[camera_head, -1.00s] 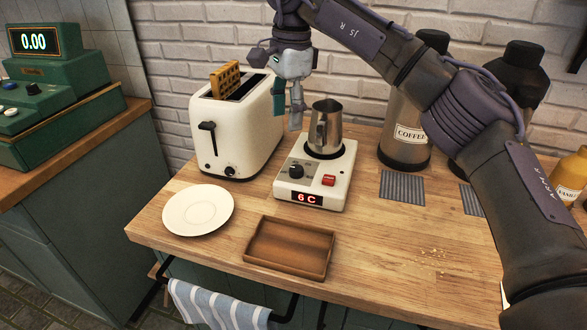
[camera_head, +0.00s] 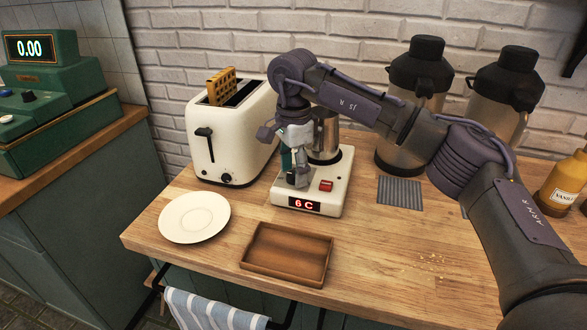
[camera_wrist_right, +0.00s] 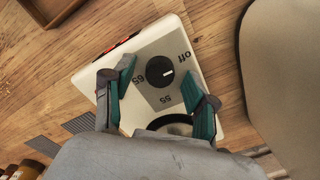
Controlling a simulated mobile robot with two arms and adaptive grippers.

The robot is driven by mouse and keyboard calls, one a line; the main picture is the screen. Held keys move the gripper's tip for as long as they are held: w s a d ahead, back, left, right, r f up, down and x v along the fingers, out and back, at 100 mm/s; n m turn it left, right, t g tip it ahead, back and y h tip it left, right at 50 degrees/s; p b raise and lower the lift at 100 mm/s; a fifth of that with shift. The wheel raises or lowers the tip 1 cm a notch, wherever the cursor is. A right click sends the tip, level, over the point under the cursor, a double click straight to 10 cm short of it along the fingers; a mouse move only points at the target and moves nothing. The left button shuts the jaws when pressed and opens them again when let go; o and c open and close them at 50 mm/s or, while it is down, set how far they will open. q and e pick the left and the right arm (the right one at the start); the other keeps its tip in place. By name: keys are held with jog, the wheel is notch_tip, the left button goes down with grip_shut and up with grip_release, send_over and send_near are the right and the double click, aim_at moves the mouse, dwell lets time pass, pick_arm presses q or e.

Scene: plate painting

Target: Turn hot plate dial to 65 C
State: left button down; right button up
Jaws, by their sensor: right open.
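The white hot plate (camera_head: 331,190) stands on the wooden counter, its red display (camera_head: 305,205) reading "6 C". Its round black dial (camera_wrist_right: 160,71) shows in the right wrist view, with "off", "55" and "65" printed around it. The dial's white mark points right, close to the "off" side. My right gripper (camera_head: 294,178) is over the hot plate's front left and hides most of the dial in the head view. In the wrist view its open fingers (camera_wrist_right: 170,82) are on either side of the dial, with gaps between them and it. My left gripper is out of view.
A metal pitcher (camera_head: 326,132) stands on the hot plate behind my gripper. A white toaster (camera_head: 232,135) is close on the left. A red switch (camera_head: 326,186) is right of the dial. A wooden tray (camera_head: 288,254) and a plate (camera_head: 195,217) lie in front.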

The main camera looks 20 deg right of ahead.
jog(key=shift+f, duration=0.1)
grip_shut()
dwell(0.3)
